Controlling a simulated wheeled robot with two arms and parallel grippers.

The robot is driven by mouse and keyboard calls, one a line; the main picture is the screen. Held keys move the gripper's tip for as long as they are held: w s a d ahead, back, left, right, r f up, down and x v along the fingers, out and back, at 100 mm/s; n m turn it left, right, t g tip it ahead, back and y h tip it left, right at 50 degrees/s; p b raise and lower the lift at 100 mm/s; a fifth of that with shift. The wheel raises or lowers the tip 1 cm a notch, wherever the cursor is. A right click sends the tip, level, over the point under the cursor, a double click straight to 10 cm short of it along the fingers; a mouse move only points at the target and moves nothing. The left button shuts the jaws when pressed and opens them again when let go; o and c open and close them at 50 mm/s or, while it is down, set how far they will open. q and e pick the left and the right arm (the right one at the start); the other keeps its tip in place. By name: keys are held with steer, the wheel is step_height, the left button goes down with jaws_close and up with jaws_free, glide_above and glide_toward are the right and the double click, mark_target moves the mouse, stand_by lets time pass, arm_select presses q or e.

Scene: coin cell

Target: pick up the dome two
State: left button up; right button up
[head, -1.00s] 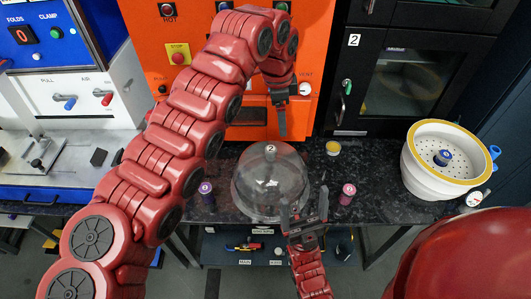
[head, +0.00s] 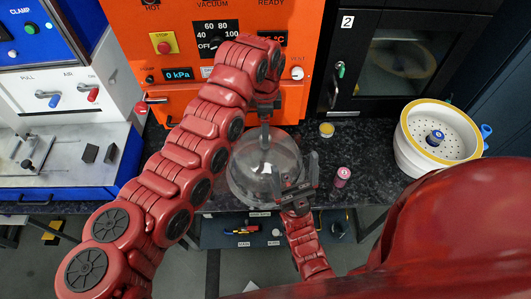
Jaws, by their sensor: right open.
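The clear glass dome (head: 243,181) stands on the dark speckled worktop, near the middle of the head view. My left gripper (head: 265,140) comes down over the top of the dome and hides its knob. Only one dark finger shows clearly, so I cannot tell its opening or whether it touches the dome. My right gripper (head: 295,168) is open at the front right side of the dome, its fingers pointing up in the picture and overlapping the dome's edge. Contact there is not clear.
An orange machine (head: 180,20) stands behind the dome. A pink-capped jar (head: 342,177) and a yellow-rimmed jar (head: 326,129) stand to the right. A white bowl with a yellow rim (head: 405,135) is further right. A black cabinet (head: 400,70) stands behind.

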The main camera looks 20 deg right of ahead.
mark_target(267, 156)
arm_select(q)
steer(key=shift+f, duration=0.8)
steer(key=shift+w+f+p, duration=0.15)
steer(key=shift+f+p, duration=0.05)
steer(key=shift+p, duration=0.3)
steer(key=f+p, duration=0.1)
steer(key=f, duration=0.1)
steer(key=f+p, duration=0.2)
steer(key=shift+w+d+f, duration=0.1)
steer(key=shift+d+f, duration=0.05)
steer(key=shift+d, duration=0.05)
steer(key=shift+w+f, duration=0.1)
steer(key=shift+f, duration=0.25)
jaws_close()
